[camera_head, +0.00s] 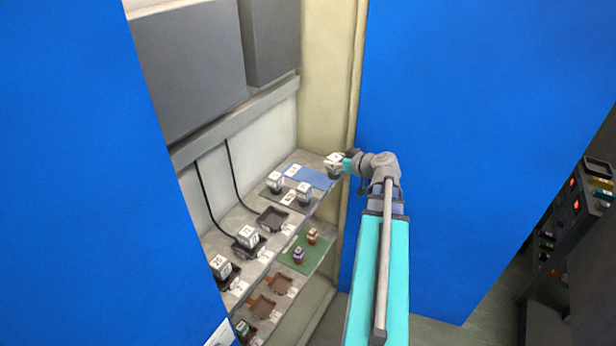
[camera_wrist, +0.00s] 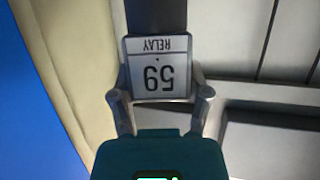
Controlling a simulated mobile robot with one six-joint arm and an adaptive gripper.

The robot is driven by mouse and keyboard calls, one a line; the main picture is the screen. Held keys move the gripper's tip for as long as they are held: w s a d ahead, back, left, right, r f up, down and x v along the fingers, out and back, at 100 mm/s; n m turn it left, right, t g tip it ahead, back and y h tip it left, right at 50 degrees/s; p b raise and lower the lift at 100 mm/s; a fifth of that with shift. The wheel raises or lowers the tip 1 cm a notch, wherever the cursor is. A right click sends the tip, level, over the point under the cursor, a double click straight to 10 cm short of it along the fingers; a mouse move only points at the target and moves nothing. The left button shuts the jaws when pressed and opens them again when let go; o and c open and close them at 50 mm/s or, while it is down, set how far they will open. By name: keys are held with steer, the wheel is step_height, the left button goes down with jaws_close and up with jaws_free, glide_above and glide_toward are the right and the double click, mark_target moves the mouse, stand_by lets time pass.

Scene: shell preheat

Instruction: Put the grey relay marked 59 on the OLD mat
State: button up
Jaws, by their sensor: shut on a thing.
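The grey relay marked 59 (camera_wrist: 158,75) is between the two fingers of my gripper (camera_wrist: 161,96) in the wrist view, its label upside down. In the head view my gripper (camera_head: 346,165) holds the same relay (camera_head: 333,160) in the air by the right end of the upper shelf. It is near the right edge of a blue mat (camera_head: 318,179), which looks bare.
An empty dark socket (camera_head: 272,219) and two filled sockets with relays (camera_head: 248,236) (camera_head: 221,266) line the upper shelf to the left. A green mat (camera_head: 292,263) with small relays lies on the lower shelf. Blue cabinet doors (camera_head: 80,180) (camera_head: 460,150) flank the opening.

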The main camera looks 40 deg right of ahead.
steer(key=w+a+n+y, duration=0.1)
steer(key=w+a+r+n+y+p, duration=0.1)
steer(key=w+a+n+g+y, duration=0.1)
steer(key=w, duration=0.1)
steer(key=shift+a+r+y, duration=0.25)
steer(key=shift+a+y, duration=0.05)
steer(key=shift+a, duration=0.1)
steer(key=shift+w, duration=0.1)
steer(key=w+d+f+b, duration=0.5)
steer(key=w+f+b, duration=0.3)
steer(key=w, duration=0.4)
steer(key=shift+d+f+b, duration=0.25)
steer(key=shift+f+b, duration=0.15)
steer(key=shift+f, duration=0.15)
